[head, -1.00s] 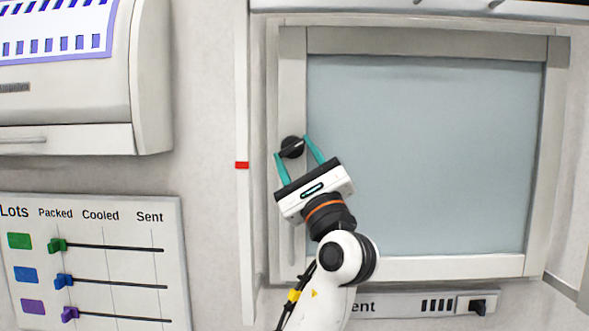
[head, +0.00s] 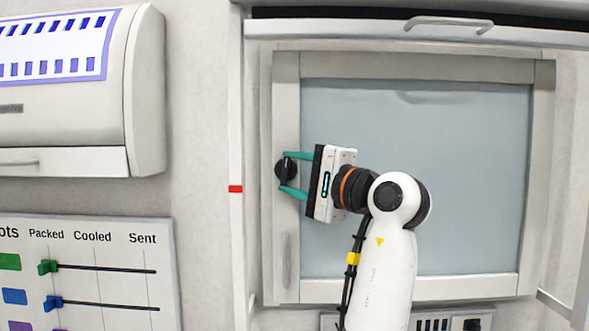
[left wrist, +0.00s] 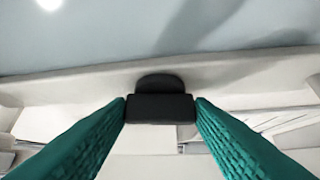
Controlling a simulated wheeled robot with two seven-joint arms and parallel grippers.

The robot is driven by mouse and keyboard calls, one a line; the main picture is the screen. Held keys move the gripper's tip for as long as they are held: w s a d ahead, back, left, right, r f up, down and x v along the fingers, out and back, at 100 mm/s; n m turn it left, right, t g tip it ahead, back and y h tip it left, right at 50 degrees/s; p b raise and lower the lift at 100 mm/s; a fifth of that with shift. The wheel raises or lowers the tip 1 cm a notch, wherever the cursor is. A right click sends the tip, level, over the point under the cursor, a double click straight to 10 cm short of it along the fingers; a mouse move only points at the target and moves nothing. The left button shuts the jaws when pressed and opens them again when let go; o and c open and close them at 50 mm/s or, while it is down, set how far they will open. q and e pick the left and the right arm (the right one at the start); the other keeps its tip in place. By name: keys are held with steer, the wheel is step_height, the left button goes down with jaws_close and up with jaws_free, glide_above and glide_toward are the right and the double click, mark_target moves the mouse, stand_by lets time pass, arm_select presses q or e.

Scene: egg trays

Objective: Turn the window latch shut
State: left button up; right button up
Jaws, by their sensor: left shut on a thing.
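The window latch (head: 286,171) is a black round knob with a bar across it, on the left side of the pale window frame (head: 287,105). Its bar stands about upright in the head view. My left gripper (head: 287,172) reaches it from the right, with one teal finger above and one below. It is shut on the latch bar. In the left wrist view, the black latch (left wrist: 160,108) sits between the two teal fingertips (left wrist: 160,106). My right gripper is in neither view.
A bluish window pane (head: 430,190) fills the frame behind my arm. A red mark (head: 236,189) is on the upright edge left of the window. A board with sliders (head: 110,235) and a white cabinet (head: 70,120) are further left.

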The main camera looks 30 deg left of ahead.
arm_select(q)
steer(key=shift+r+n+g+h+p, duration=0.1)
steer(key=shift+n+g+h+p, duration=0.2)
steer(key=shift+n+h, duration=0.15)
stand_by(0.4)
steer(key=o, duration=1)
